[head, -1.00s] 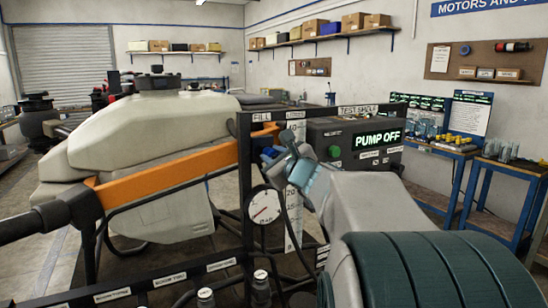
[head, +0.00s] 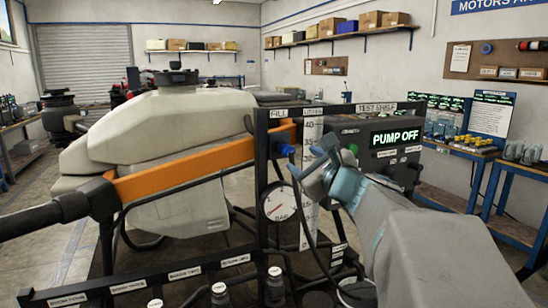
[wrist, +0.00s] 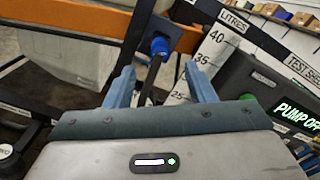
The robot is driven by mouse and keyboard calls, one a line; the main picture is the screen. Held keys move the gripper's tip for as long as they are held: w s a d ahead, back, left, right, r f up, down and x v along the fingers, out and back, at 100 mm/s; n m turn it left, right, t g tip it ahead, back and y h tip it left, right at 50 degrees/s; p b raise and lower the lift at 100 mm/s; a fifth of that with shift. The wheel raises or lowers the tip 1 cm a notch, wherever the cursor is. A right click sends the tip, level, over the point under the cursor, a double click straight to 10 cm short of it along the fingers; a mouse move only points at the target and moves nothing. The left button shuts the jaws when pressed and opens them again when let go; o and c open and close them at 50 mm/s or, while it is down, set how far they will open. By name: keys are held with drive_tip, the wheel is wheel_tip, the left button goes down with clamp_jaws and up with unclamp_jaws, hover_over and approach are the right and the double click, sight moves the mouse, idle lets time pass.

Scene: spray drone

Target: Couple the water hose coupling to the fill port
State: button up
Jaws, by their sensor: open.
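The blue water hose coupling (head: 284,150) sits at the fill port, on the dark plate below the FILL label. It also shows in the wrist view (wrist: 159,46), with a black hose hanging from it. The fill port itself is hidden behind the coupling, so I cannot tell how fully it is seated. My gripper (head: 313,163) is open and empty, to the right of the coupling and apart from it. In the wrist view, the two blue-grey fingers (wrist: 160,80) are spread wide, with the coupling beyond their tips.
A black frame carries a pressure gauge (head: 278,202) and a litre scale (head: 310,190). A pump box (head: 395,138) reading PUMP OFF stands right. The drone's pale tank (head: 170,125) and orange arm (head: 190,165) are left. Labelled bottles (head: 274,288) stand in front.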

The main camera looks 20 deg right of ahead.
drive_tip(key=s, duration=0.6)
idle(0.4)
drive_tip(key=s+a+f+n+g+y+p, duration=0.1)
drive_tip(key=s+a+f+n+g+y, duration=0.1)
drive_tip(key=a+f+n+g, duration=0.4)
drive_tip(key=s+a+f+n+g+y+p, duration=0.1)
drive_tip(key=s+a+f+n+g+y, duration=0.15)
drive_tip(key=a+f+n, duration=0.65)
drive_tip(key=s+f+n+g+h+p, duration=0.2)
drive_tip(key=s+f+n+g+h, duration=0.3)
drive_tip(key=s+f+n, duration=0.4)
drive_tip(key=shift+s+a+n+g, duration=0.4)
drive_tip(key=shift+n+g, duration=0.45)
drive_tip(key=shift+n, duration=1.85)
